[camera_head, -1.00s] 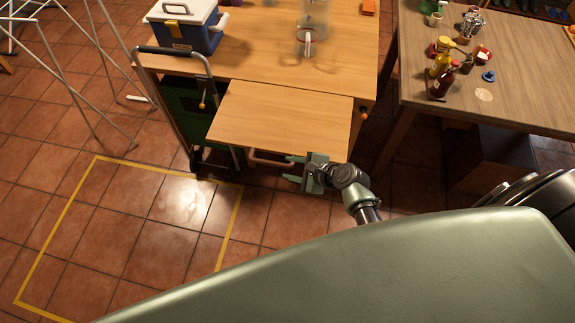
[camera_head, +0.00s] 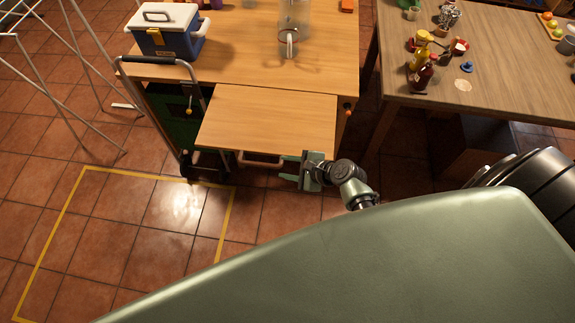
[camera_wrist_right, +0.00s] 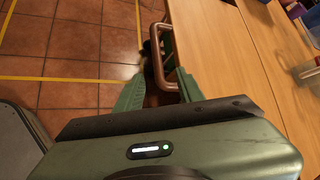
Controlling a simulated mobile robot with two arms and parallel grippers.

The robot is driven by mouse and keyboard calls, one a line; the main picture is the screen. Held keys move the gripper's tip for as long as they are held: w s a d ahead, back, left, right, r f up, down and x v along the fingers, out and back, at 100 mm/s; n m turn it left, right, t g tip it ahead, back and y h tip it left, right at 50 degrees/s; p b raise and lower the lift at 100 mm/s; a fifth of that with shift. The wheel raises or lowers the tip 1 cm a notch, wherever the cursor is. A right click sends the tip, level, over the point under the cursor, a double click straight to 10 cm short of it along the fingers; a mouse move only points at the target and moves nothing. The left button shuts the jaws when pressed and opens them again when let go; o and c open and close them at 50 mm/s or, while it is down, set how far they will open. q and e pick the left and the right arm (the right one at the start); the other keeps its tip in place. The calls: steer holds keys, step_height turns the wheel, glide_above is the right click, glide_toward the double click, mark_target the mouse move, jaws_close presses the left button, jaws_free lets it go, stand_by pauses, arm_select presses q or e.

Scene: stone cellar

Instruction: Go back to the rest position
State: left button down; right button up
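My right gripper (camera_head: 291,171) is in the head view, in front of the near edge of a lower wooden board (camera_head: 270,118). Its two fingers are apart, pointing left, with nothing seen held. In the right wrist view the green fingers (camera_wrist_right: 160,90) are spread. A brown bar handle (camera_wrist_right: 158,62) lies just beyond the fingertips and is partly hidden by the right finger; I cannot tell if they touch. The handle also shows under the board in the head view (camera_head: 259,160). My left gripper is not in view.
A wooden worktable (camera_head: 240,62) carries a blue and white cooler (camera_head: 165,32) and a clear cylinder (camera_head: 294,22). A second table (camera_head: 500,72) at right holds bottles. A folding rack (camera_head: 85,80) stands left. Yellow tape (camera_head: 50,225) marks clear tiled floor.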

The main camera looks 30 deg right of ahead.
stand_by(0.3)
steer(key=s+f+n+g+h+b, duration=0.1)
steer(key=s+f+n+g+b, duration=0.1)
steer(key=s+f+n, duration=0.5)
steer(key=s+f+g+h+b, duration=0.1)
steer(key=s+f+b, duration=0.3)
steer(key=f, duration=0.7)
steer(key=s+f+n+g+h+b, duration=0.15)
steer(key=s+f+n, duration=0.25)
steer(key=s+f, duration=0.4)
steer(key=s+d+f+n+g+h+b, duration=0.1)
steer(key=s+f+n+b, duration=0.1)
steer(key=s+f+n, duration=0.5)
steer(key=s+d+f+n+g+b, duration=0.1)
steer(key=s+f+n, duration=0.5)
steer(key=s, duration=0.7)
step_height(320, 180, down, 2)
steer(key=shift+d+f+n+g+h+b, duration=0.1)
steer(key=shift+d+n+g+h+b, duration=0.25)
steer(key=shift+g+b, duration=0.6)
steer(key=shift+a, duration=0.1)
